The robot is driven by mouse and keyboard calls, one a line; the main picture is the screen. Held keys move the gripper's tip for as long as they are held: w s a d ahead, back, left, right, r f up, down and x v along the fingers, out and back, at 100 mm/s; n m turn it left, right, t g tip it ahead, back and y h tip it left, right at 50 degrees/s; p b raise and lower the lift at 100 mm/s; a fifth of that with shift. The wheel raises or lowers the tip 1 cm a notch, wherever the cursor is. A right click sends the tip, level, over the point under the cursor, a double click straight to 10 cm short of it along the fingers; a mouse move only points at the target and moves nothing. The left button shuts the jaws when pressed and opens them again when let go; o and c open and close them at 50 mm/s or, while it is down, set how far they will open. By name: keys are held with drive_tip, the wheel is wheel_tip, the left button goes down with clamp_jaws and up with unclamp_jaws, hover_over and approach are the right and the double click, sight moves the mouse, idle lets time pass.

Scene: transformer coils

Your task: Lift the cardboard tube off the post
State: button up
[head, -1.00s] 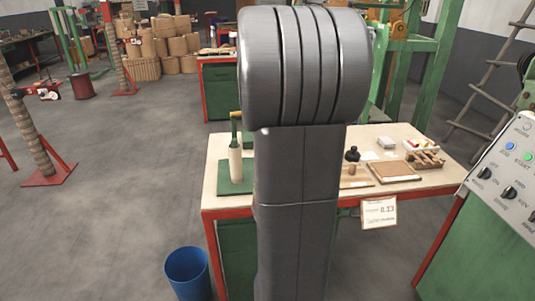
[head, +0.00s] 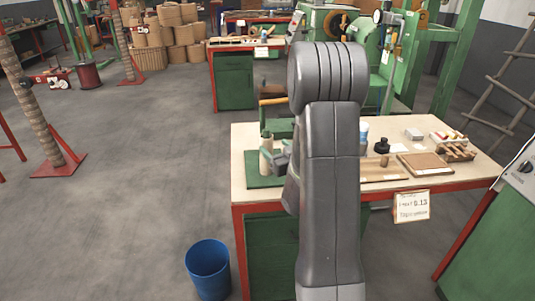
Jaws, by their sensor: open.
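The pale cardboard tube (head: 265,162) stands upright on a green base plate (head: 258,182) at the left end of the workbench. The top of a green post (head: 265,139) shows above it. My gripper (head: 270,156) is open at the tube's upper part, reaching in from the right. The view is too small to tell whether the fingers touch the tube. My arm hides the bench just right of the gripper.
The wooden bench top (head: 395,133) holds a tray (head: 417,165), a dark bottle (head: 382,146) and a rack of small parts (head: 455,148) on the right. A blue bin (head: 208,268) stands on the floor.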

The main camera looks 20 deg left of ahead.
sight(270, 141)
drive_tip(key=shift+p+x, duration=0.7)
drive_tip(key=shift+x, duration=2.85)
drive_tip(key=shift+d, duration=0.1)
drive_tip(key=c, duration=1.3)
